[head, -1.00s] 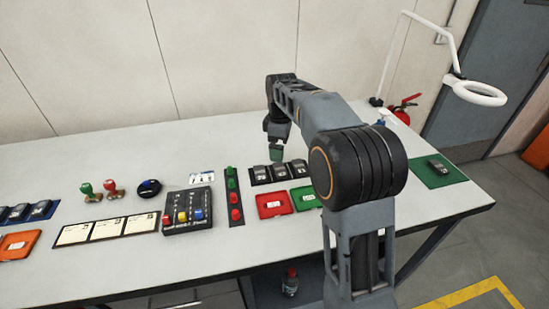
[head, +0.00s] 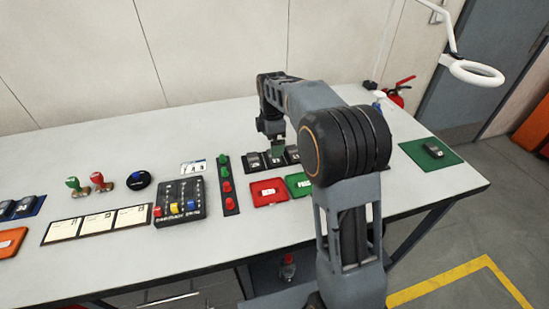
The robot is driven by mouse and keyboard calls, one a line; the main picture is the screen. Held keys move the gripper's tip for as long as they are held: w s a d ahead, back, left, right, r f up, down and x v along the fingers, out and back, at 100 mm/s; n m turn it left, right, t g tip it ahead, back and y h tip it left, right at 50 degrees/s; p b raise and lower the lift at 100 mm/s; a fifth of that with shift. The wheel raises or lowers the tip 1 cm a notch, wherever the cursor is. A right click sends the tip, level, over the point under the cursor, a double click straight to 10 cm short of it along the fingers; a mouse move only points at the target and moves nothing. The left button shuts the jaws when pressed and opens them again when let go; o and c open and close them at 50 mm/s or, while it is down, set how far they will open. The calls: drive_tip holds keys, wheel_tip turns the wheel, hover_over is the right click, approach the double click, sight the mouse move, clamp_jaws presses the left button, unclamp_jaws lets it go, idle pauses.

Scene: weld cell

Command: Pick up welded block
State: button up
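Several dark grey blocks are in view, and I cannot tell from their look which is the welded one. A row of dark blocks (head: 254,161) sits behind the red and green trays. My gripper (head: 277,149) points down at the middle of this row, its green-tinted fingertips at or just above the middle block; contact and finger opening cannot be made out. Another dark block (head: 433,151) lies on a green mat (head: 414,149) at the right end of the bench. More dark blocks (head: 14,208) stand on a blue mat at the far left.
The red tray (head: 269,193) and green tray (head: 298,184) lie in front of the row. A strip of green and red knobs (head: 228,187) and a switch panel (head: 180,203) are to its left. A white ring lamp (head: 472,73) overhangs the right. The bench's back left is clear.

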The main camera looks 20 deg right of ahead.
drive_tip(key=shift+s+d+f, duration=0.1)
drive_tip(key=shift+f, duration=1.3)
drive_tip(key=shift+s+d+f, duration=0.1)
drive_tip(key=shift+f, duration=1.25)
drive_tip(key=shift+w, duration=0.1)
drive_tip(key=c, duration=1.1)
drive_tip(key=shift+r, duration=0.1)
